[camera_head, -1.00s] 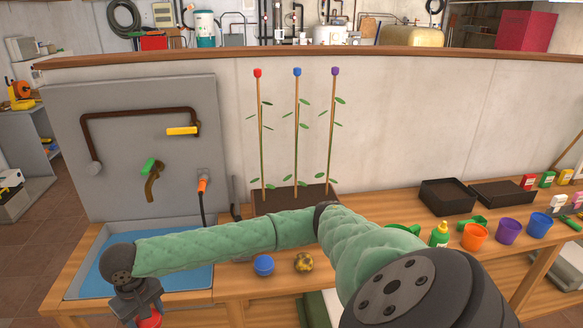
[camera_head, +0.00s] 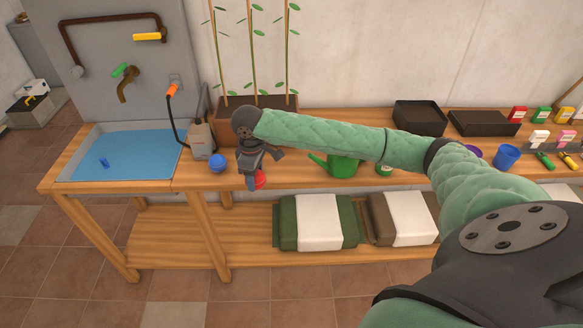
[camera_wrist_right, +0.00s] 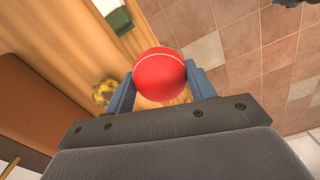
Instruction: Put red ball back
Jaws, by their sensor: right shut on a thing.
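The red ball (camera_wrist_right: 159,74) is held between the two fingers of my right gripper (camera_wrist_right: 160,88) in the right wrist view. In the head view the ball (camera_head: 260,180) shows just below my right gripper (camera_head: 254,176), at the front edge of the workbench. The blue ball (camera_head: 217,162) rests on the bench to the left of the gripper. A yellow-and-dark ball (camera_wrist_right: 103,92) lies on the bench in the right wrist view; my gripper hides it in the head view. My left gripper is not in view.
The sink (camera_head: 130,158) with blue water is at the left. A planter (camera_head: 224,132) with tall stems stands behind my gripper. A green watering can (camera_head: 342,167) and black trays (camera_head: 420,118) are to the right. Folded bags (camera_head: 317,224) lie on the lower shelf.

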